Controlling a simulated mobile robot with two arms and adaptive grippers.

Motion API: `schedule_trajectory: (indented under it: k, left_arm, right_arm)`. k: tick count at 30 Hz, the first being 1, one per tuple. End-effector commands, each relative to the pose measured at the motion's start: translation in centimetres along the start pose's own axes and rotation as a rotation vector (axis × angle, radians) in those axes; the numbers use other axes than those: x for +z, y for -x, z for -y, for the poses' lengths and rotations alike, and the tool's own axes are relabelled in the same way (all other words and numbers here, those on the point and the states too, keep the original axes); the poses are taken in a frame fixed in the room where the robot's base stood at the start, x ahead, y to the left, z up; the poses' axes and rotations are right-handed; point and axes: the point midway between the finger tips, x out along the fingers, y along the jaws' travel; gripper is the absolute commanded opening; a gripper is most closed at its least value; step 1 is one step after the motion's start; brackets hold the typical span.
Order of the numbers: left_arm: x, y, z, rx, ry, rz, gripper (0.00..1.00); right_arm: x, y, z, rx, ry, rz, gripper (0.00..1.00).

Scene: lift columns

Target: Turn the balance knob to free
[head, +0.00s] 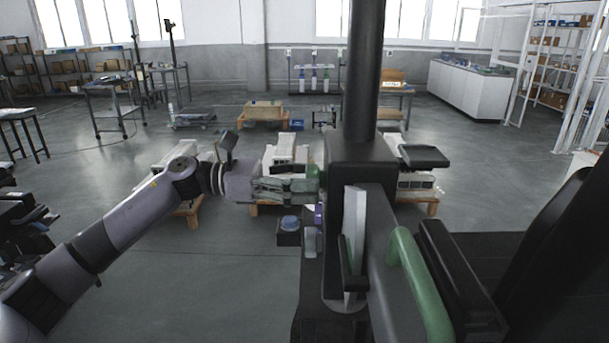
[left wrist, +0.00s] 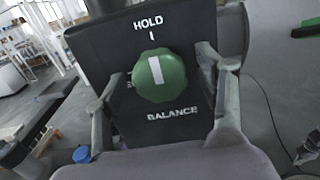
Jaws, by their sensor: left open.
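The balance knob (left wrist: 161,76) is round and green with a white line, on a black panel (left wrist: 95,45) marked HOLD above and BALANCE below. Its white line points up, tilted slightly left, towards the HOLD mark. A further marking left of the knob is mostly hidden. My left gripper (left wrist: 163,85) is open, one finger on each side of the knob; I cannot tell whether either finger touches it. In the head view, my left gripper (head: 290,186) reaches from the left to the green knob (head: 313,173) on the black column's side. My right gripper is not in view.
The black lift column (head: 362,90) rises in front of me. A green handle (head: 418,285) is at its lower right. A blue button (head: 290,222) sits on a dark box below my left gripper. Pallets with white units stand behind; open floor lies at left.

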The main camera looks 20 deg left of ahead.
Motion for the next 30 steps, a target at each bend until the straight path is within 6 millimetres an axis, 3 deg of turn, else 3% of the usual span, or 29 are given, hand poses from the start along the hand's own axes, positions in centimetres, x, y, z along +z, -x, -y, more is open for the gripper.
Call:
schedule_trajectory:
  k: [5,26,30]
  left_arm:
    - [-0.03,0.01,-0.01,0.000,0.000,0.000,0.64]
    - [-0.05,0.05,-0.01,0.000,0.001,-0.001,0.17]
    - [-0.05,0.05,0.00,0.000,0.004,-0.001,0.16]
  right_arm:
    - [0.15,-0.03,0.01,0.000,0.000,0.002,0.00]
    - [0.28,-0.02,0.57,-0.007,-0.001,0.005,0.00]
    - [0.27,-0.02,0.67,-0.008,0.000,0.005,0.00]
